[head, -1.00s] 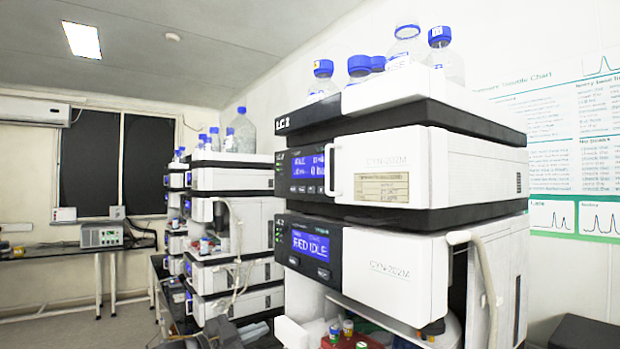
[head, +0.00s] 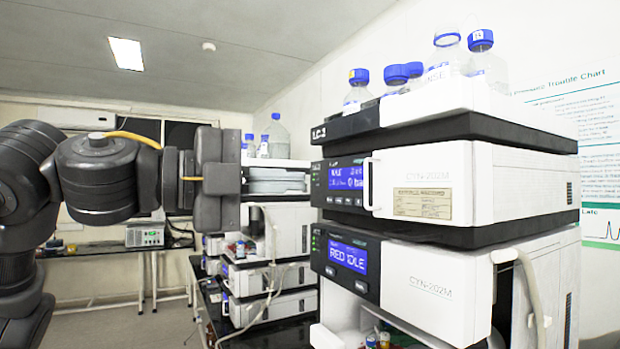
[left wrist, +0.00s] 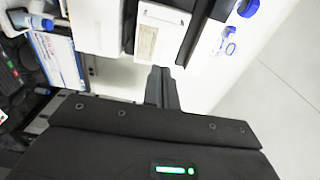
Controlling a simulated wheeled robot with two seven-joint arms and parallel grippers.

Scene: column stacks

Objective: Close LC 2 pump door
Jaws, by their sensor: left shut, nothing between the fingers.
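I cannot tell whether this door is fully closed. My left gripper (head: 217,185) is left of the stack, apart from the handle in the head view. In the left wrist view its dark fingers (left wrist: 162,85) are together and empty, below a white panel with a label (left wrist: 147,42). My right gripper is not in view.
Blue-capped bottles (head: 400,78) stand on top of the stack. The lower module (head: 420,285) has a pale hose (head: 535,285) at its right and coloured vials below. Another instrument stack (head: 275,225) stands behind, near my arm. A bench with a small device (head: 145,236) is farther back.

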